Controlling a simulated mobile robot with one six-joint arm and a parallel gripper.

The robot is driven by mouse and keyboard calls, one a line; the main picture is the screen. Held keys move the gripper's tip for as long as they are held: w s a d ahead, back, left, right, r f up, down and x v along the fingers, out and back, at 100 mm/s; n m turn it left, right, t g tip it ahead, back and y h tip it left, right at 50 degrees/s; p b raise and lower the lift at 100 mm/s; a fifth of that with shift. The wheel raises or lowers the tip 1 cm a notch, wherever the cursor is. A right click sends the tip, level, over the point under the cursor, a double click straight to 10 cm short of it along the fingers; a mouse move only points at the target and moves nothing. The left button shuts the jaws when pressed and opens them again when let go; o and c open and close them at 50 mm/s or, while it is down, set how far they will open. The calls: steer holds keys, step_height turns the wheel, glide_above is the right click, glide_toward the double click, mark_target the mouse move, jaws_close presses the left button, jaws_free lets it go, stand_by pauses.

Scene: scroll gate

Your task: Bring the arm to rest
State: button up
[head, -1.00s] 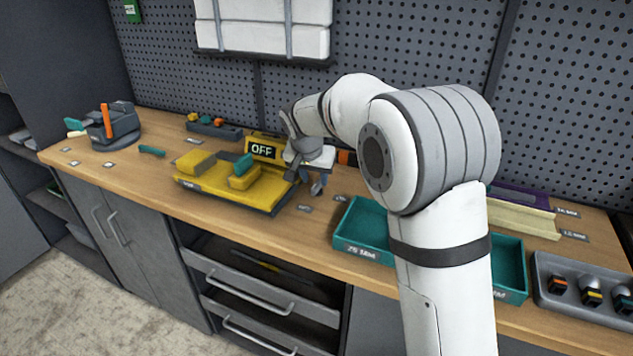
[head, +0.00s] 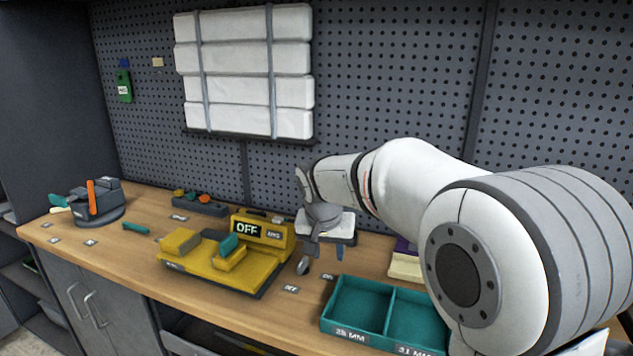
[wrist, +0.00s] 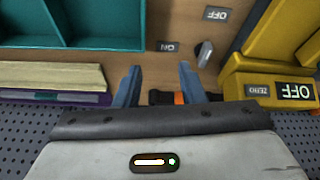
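My gripper (head: 327,252) hangs over the bench just right of the yellow machine (head: 272,270). In the wrist view my gripper (wrist: 158,80) has its two blue fingers apart, with nothing held between them. A black and orange item (wrist: 178,97) shows behind the fingers; I cannot tell what it is. The machine's display reads OFF (head: 247,229). A grey lever (head: 303,265) stands on the bench beside the machine; it also shows in the wrist view (wrist: 205,53), near the ON and OFF labels. My arm reaches in from the right and hides part of the bench.
A teal two-compartment tray (head: 368,279) sits at the bench's front, right of the gripper. Cream and purple slabs (wrist: 50,78) lie behind it. A grey device with an orange handle (head: 97,205) stands at the far left. White packs (head: 245,70) hang on the pegboard.

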steer(key=s+d+p, duration=0.1)
steer(key=s+d, duration=0.3)
steer(key=s, duration=0.4)
steer(key=s+d+n+p, duration=0.1)
steer(key=s+d, duration=0.4)
steer(key=s, duration=0.4)
steer(key=s+d+f+n+g+y+p, duration=0.1)
steer(key=s+d, duration=0.4)
steer(key=s, duration=0.4)
steer(key=shift+f, duration=0.1)
